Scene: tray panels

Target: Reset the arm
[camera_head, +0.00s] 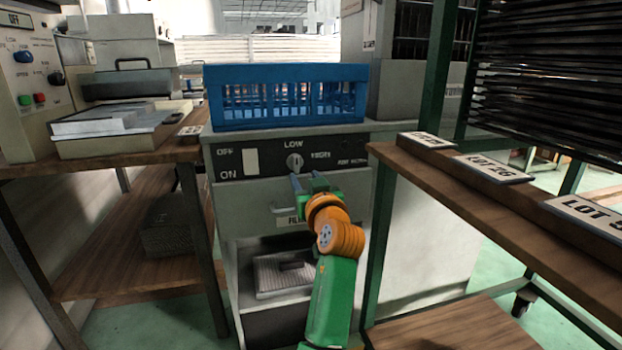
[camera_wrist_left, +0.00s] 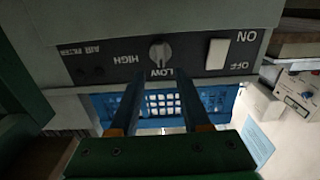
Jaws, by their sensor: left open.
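My left gripper (camera_head: 306,180) is open and empty in front of the grey machine (camera_head: 230,192), just below its dark control panel (camera_head: 270,160). The round knob (camera_head: 295,162) sits on the panel between the LOW and HIGH labels, just above the gripper in the head view. A white OFF/ON switch (camera_head: 251,161) is to its left. In the left wrist view the picture is upside down, and the two fingers of the left gripper (camera_wrist_left: 157,82) are spread below the knob (camera_wrist_left: 160,50). The switch (camera_wrist_left: 217,53) also shows there. My right gripper is not seen.
A blue crate (camera_head: 285,118) stands on top of the machine. A wooden shelf (camera_head: 520,225) with LOT labels is at the right, and a wooden bench (camera_head: 110,155) with equipment is at the left. An open bay with a grey tray (camera_head: 287,275) lies below the gripper.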

